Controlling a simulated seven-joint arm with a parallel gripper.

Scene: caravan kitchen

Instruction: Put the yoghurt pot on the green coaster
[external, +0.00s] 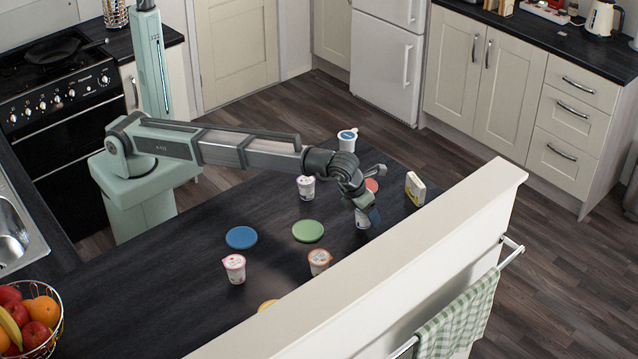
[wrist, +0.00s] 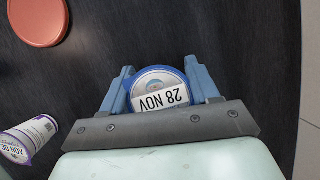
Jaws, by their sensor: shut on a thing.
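My gripper (wrist: 160,70) is shut on a small pot with a blue-rimmed lid (wrist: 160,90), printed "28 NOV". One finger is on each side of the pot. In the external view the held pot (external: 362,219) is low at the counter, right of the green coaster (external: 308,231) and apart from it. I cannot tell whether its base touches the counter. The green coaster is bare and lies flat on the dark counter; the wrist view does not show it. The fingers partly hide the pot in the external view.
Other pots stand around: a white one (external: 306,188), a larger blue-lidded one (external: 347,140), a pink one (external: 234,268) and an orange-brown one (external: 320,262). Blue (external: 241,237), red (wrist: 38,20) and yellow (external: 267,304) coasters and a small box (external: 415,188) lie near. A raised ledge (external: 400,255) borders the counter.

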